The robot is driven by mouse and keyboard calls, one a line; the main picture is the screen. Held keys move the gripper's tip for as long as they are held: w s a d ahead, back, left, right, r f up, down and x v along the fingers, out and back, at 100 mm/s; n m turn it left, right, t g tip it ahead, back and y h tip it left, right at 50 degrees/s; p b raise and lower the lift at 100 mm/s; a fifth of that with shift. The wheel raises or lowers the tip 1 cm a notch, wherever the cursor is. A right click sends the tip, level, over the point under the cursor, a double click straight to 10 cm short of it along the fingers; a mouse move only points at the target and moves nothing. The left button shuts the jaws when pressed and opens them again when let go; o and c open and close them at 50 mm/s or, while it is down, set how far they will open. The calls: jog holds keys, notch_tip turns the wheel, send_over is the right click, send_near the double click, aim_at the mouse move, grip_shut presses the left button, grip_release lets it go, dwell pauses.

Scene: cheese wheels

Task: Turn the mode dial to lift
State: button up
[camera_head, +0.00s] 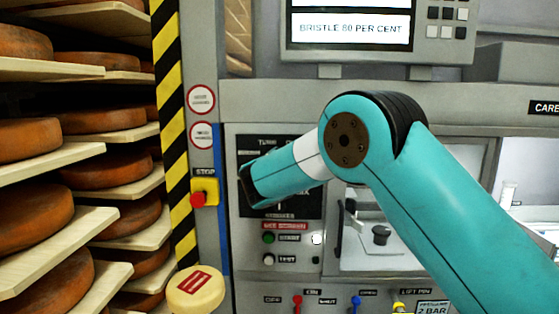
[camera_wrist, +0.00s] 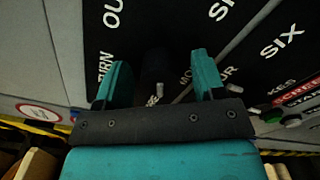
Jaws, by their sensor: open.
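The mode dial (camera_wrist: 154,72) shows in the wrist view as a dark, dim knob with a small pale mark near its lower end. It is on a black plate (camera_wrist: 225,42) with white lettering, including "SIX". My gripper (camera_wrist: 160,68) is open, with one teal finger on each side of the knob; I cannot tell whether either touches it. In the head view my arm hides the dial and much of the black plate (camera_head: 297,205). Which setting the dial points to cannot be read.
Left of the panel are a red stop button (camera_head: 198,199) on a yellow box and a striped post (camera_head: 172,100). Below the plate are a green button (camera_head: 268,238) and a white button (camera_head: 268,259). Cheese wheels (camera_head: 35,210) fill shelves at left.

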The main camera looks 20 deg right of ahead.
jog(key=c, duration=0.9)
jog(key=shift+f+m+b, duration=0.1)
jog(key=shift+m+b, duration=0.2)
jog(key=shift+b, duration=0.1)
